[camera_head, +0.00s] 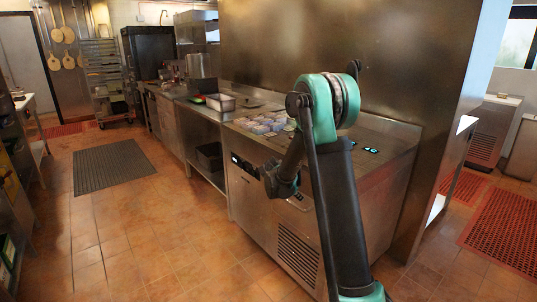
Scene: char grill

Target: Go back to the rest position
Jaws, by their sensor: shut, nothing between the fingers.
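My arm (340,220) rises from the bottom of the view, bends at a high elbow and folds back down to the left. My gripper (267,180) is at the end of it, in front of the steel counter's front face. It is shut and holds nothing. It is small and dark here, so its fingers are hard to make out. No other object belongs to the task.
The steel counter (262,210) carries several small containers (265,122); a steel pan (220,102) stands farther left. A steel wall (345,45) rises behind it. The tiled floor to the left is open, with a dark mat (112,166). Red mats (505,230) lie at right.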

